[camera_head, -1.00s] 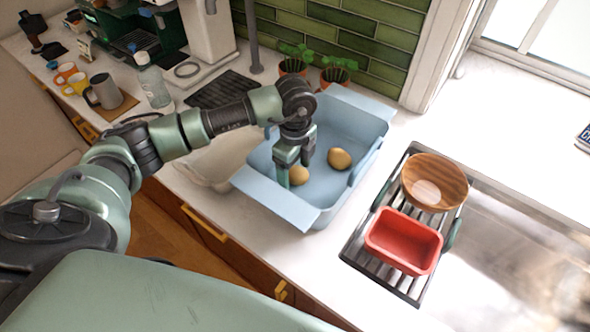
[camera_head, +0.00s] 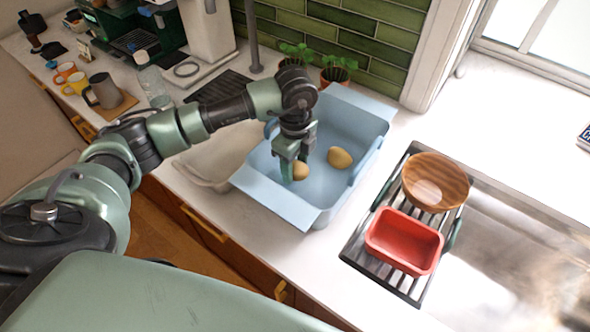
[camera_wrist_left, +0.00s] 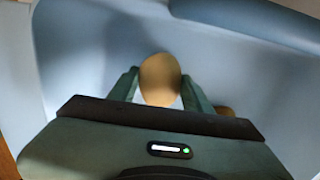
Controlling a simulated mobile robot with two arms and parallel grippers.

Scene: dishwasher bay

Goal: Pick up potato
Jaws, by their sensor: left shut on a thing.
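Two tan potatoes are at the blue bin (camera_head: 273,205). My left gripper (camera_head: 293,172) reaches down into the bin and is shut on one potato (camera_head: 301,172), which is partly hidden by the fingers. In the left wrist view this potato (camera_wrist_left: 160,80) sits between the two fingertips (camera_wrist_left: 160,88). The other potato (camera_head: 340,158) lies in the bin to the right of the gripper. An edge of something tan also shows in the wrist view (camera_wrist_left: 225,111), mostly hidden behind the right finger. My right gripper is not in view.
A pale tray (camera_head: 212,160) stands left of the bin. Right of it a wooden bowl (camera_head: 452,172) and a red container (camera_head: 403,241) stand on a rack (camera_head: 361,240) by the sink (camera_head: 500,270). Potted plants (camera_head: 338,70) are behind. Mugs (camera_head: 103,91) stand at the far left.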

